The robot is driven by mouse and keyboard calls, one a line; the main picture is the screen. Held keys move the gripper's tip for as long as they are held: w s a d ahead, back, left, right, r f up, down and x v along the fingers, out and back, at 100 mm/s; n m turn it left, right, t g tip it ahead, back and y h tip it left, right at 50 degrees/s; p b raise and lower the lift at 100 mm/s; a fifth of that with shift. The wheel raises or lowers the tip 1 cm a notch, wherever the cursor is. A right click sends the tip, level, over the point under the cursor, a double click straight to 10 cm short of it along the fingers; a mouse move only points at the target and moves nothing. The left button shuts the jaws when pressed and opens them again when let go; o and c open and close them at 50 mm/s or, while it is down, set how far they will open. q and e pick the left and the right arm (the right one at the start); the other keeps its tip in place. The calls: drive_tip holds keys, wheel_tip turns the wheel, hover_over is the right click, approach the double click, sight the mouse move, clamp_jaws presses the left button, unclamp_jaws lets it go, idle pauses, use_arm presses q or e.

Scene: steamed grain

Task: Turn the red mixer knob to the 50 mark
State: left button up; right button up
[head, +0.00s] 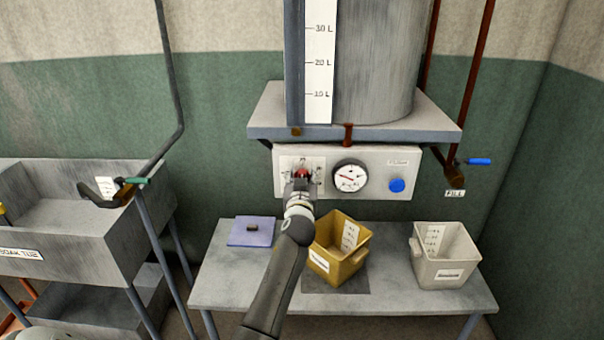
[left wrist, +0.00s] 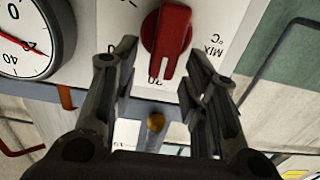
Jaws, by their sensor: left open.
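The red mixer knob (head: 301,174) sits on the left part of the pale control panel under the tank. In the left wrist view, which is turned over, the red knob (left wrist: 166,40) has a white line pointing down the picture, near a partly hidden number mark that I cannot read surely. The letters MIX °C show beside it. My left gripper (head: 301,184) is in front of the knob and hides part of it and its scale. In the left wrist view the open fingers (left wrist: 165,72) stand either side of the knob's lower end; contact is not clear. My right gripper is out of view.
A round gauge (head: 350,176) and a blue button (head: 397,185) are on the panel, right of the knob. Below, the table (head: 400,290) holds a yellow bin (head: 352,262), a white bin (head: 438,272) and a blue lidded square (head: 251,239). A soak tub (head: 110,240) stands left.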

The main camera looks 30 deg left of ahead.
use_arm(q)
drive_tip(key=shift+w+a, duration=0.15)
drive_tip(key=shift+w, duration=0.1)
drive_tip(key=shift+c, duration=0.5)
clamp_jaws()
